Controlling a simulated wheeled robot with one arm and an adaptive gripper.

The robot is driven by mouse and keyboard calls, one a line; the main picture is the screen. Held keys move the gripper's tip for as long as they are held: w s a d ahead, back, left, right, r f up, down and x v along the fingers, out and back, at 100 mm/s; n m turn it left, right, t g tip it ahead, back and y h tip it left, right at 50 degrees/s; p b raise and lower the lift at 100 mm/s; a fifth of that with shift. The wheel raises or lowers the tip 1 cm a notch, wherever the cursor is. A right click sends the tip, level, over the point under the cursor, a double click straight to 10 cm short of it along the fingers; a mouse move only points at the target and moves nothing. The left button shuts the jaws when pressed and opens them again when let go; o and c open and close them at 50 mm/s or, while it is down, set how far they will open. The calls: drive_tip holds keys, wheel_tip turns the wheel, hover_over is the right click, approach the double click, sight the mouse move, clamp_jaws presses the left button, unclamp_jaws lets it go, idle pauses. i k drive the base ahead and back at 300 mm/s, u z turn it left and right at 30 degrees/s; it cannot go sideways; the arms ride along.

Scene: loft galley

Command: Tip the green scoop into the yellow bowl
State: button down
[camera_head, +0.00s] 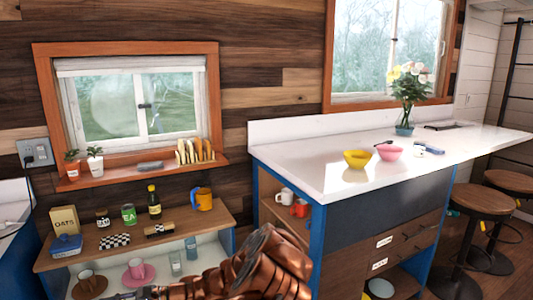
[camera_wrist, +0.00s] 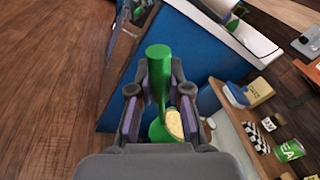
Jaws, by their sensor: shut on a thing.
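My gripper (camera_wrist: 158,92) is shut on the green scoop (camera_wrist: 157,58) in the wrist view, with a finger on each side of it. The scoop's green cup lies nearer the camera, partly hidden by my gripper, and a tan content (camera_wrist: 174,123) shows in it. The yellow bowl (camera_head: 357,159) stands on the white counter in the head view, near its front left part, well away from my gripper. The scoop cannot be made out in the head view, where my copper-coloured arm is low in the picture.
A pink bowl (camera_head: 391,153) with a dark utensil stands right of the yellow bowl. A flower vase (camera_head: 404,122) is behind on the white counter (camera_head: 320,182). Stools (camera_head: 474,202) stand at right.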

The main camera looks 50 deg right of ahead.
sight(357, 160)
drive_tip(key=z, duration=1.3)
